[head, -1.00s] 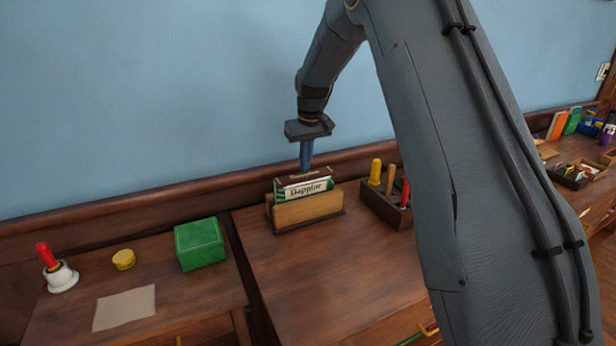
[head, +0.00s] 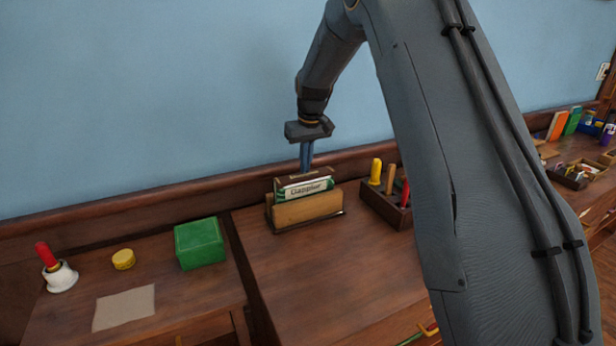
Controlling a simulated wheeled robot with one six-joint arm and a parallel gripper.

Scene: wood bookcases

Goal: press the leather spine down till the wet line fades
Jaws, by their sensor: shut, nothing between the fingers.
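A book (head: 304,188) with a green and white lettered spine stands upright in a light wooden holder (head: 306,211) at the back of the middle bookcase top. A brown strip shows along the book's upper edge. My gripper (head: 306,168) points down at the book's top from behind, with its blue fingers shut and empty. The fingertips are at or just behind the upper edge; I cannot tell whether they touch it. No wet line can be made out at this size.
A tool box (head: 385,211) with several handles stands right of the holder. A green box (head: 200,244), a yellow lid (head: 123,259), a red-handled white pot (head: 59,271) and a paper sheet (head: 124,307) lie left. The wood in front of the holder is clear.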

